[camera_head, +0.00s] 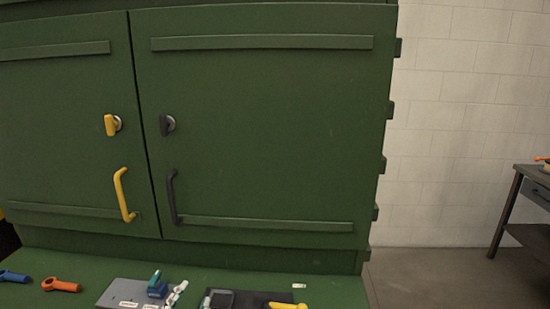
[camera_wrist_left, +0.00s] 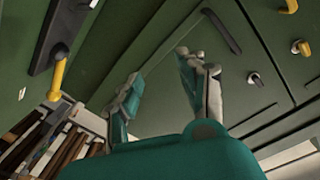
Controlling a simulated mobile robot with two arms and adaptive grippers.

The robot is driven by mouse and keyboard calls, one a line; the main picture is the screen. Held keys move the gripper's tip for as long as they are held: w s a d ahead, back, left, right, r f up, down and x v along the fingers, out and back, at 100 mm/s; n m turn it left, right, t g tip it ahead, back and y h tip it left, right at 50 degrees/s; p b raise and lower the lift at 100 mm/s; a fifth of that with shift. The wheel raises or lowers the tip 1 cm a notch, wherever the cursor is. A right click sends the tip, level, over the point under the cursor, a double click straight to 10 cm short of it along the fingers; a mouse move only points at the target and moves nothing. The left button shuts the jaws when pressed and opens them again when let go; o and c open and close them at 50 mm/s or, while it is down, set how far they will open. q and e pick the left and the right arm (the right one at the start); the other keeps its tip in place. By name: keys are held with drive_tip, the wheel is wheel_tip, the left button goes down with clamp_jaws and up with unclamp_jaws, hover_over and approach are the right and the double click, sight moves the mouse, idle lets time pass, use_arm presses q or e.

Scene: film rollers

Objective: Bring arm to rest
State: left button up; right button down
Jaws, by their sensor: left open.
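My left gripper (camera_head: 167,285) shows small at the bottom of the head view, with teal and light grey finger parts, in front of a green cabinet (camera_head: 260,110). In the left wrist view its two fingers (camera_wrist_left: 162,72) are apart and point up towards green cabinet doors. Nothing shows between them. The rest of my left arm is below the head view's edge. My right gripper is in neither view.
The closed doors carry a yellow handle (camera_head: 122,195) and a dark handle (camera_head: 172,197). A blue tool (camera_head: 13,276) and an orange tool (camera_head: 61,285) lie on the green ledge. A table (camera_head: 532,200) stands far right. Floor between is clear.

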use_arm(q)
drive_tip(key=s+a+f+n+g+y, duration=0.2)
drive_tip(key=s+a+f+n+g, duration=0.2)
drive_tip(key=s+f+g, duration=0.65)
drive_tip(key=s+f+n+g, duration=0.1)
drive_tip(key=s+f+g, duration=0.1)
drive_tip(key=s+f, duration=0.4)
drive_tip(key=s+f+g, duration=0.2)
drive_tip(key=s+f, duration=0.2)
drive_tip(key=s, duration=0.5)
wheel_tip(320, 180, down, 28)
drive_tip(key=s+g, duration=0.1)
drive_tip(key=s, duration=0.1)
drive_tip(key=s+a+f+g, duration=0.1)
drive_tip(key=s+a+f, duration=0.1)
drive_tip(key=s+f, duration=1.2)
drive_tip(key=shift+s+a+f, duration=0.3)
drive_tip(key=shift+s+a, duration=0.05)
drive_tip(key=shift+s, duration=0.75)
